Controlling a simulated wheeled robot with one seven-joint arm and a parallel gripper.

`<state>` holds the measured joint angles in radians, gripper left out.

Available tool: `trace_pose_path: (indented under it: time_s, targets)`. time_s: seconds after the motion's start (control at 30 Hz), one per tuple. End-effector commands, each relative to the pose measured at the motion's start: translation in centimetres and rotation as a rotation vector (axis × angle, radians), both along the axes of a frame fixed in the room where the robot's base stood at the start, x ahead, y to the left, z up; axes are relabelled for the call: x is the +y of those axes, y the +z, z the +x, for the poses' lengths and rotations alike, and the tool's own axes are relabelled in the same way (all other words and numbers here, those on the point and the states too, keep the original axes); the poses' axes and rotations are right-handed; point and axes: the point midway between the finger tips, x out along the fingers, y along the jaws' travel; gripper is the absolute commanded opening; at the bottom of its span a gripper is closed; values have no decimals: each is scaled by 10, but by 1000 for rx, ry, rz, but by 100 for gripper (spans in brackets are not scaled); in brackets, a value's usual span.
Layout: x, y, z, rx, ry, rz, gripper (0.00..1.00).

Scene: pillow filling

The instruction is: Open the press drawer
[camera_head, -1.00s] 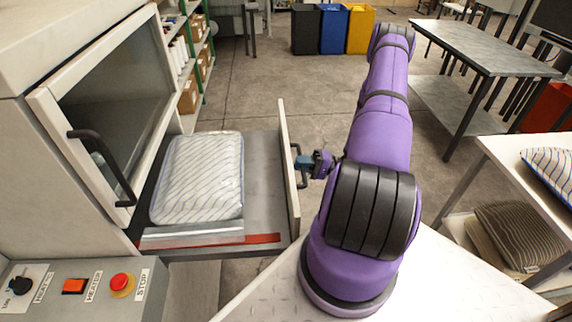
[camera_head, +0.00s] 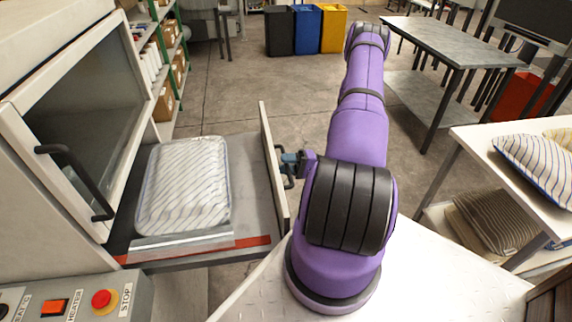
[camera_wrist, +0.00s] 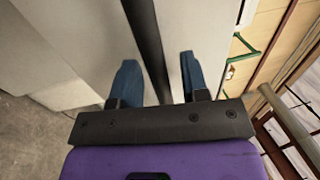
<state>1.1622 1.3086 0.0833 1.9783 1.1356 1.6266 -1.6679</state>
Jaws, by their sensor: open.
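The press drawer (camera_head: 250,190) is pulled out to the right of the press, with a striped pillow in clear wrapping (camera_head: 185,183) lying on it. Its upright front panel (camera_head: 272,165) carries a dark handle (camera_head: 287,178) on the outer face. My gripper (camera_head: 292,162) is at this handle. In the wrist view, my gripper's two blue fingers (camera_wrist: 160,80) are apart, with the dark handle bar (camera_wrist: 150,45) running between them. Contact of the fingers with the bar cannot be told.
The press window door (camera_head: 85,95) with its dark handle (camera_head: 75,180) stands at left. A control box with a red stop button (camera_head: 105,299) is at lower left. A white table with pillows (camera_head: 470,145) stands at right.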

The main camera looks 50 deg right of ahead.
Motion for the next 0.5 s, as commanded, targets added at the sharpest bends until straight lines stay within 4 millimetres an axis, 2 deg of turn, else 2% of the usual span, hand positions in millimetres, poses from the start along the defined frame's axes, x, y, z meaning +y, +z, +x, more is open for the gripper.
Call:
trace_pose_path:
  time_s: [0.17, 0.5]
  targets:
    - [-9, -2, -8, 0, -3, 0, 41]
    - [-55, -14, -47, -2, -4, -1, 41]
